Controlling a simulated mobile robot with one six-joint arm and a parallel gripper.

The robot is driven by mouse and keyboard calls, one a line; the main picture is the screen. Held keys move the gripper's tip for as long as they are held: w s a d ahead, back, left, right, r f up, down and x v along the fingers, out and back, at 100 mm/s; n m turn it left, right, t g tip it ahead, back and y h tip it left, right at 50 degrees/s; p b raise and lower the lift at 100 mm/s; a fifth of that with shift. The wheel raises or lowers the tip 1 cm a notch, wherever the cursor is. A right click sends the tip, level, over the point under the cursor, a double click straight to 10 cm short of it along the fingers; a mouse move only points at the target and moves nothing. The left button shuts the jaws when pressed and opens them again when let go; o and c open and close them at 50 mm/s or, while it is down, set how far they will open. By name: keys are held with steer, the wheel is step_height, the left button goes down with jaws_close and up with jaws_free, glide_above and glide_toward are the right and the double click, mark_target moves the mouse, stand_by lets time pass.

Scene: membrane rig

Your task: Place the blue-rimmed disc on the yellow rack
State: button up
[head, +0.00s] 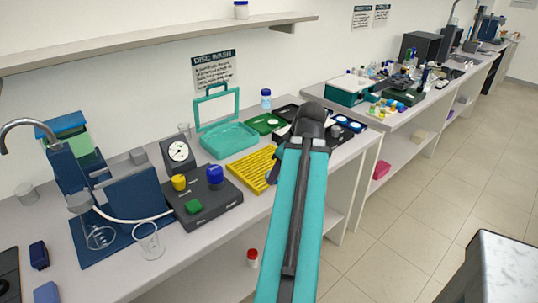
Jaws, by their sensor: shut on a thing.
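The yellow rack (250,172) is a slotted tray lying flat on the bench, left of my teal arm. A small blue edge (269,177) shows at the rack's right side, against my arm; it may be part of the blue-rimmed disc, but most of it is hidden. My arm rises from the bottom of the view and covers the rack's right side. My gripper is hidden behind the arm, so its fingers and anything between them do not show. Round blue pieces (346,121) lie on a dark tray to the right of the arm.
Left of the rack is a black box with yellow, blue and green knobs (205,205), with a dial gauge (179,153) behind it. A teal tray (229,139) and green tray (264,124) lie behind the rack. A glass beaker (148,240) stands near the front edge.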

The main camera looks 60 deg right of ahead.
steer(key=shift+w+d+r+p, duration=0.15)
steer(key=shift+w+d+p, duration=0.15)
steer(key=shift+p, duration=0.7)
steer(key=shift+w+d+p, duration=0.1)
steer(key=shift+w+p, duration=0.1)
steer(key=shift+p, duration=0.75)
steer(key=w+d+p, duration=0.1)
steer(key=w+d, duration=0.2)
steer(key=w+d+f+p, duration=0.1)
steer(key=w+d, duration=0.2)
steer(key=w+d+p, duration=0.1)
steer(key=w+d, duration=0.2)
steer(key=shift+w+d+f+p, duration=0.1)
steer(key=shift+d+f+p, duration=0.2)
steer(key=shift+p, duration=0.05)
steer(key=shift+f, duration=0.15)
steer(key=shift+f+p, duration=0.9)
steer(key=shift+f, duration=0.75)
steer(key=shift+f, duration=0.15)
steer(key=o, duration=1)
steer(key=shift+r, duration=0.2)
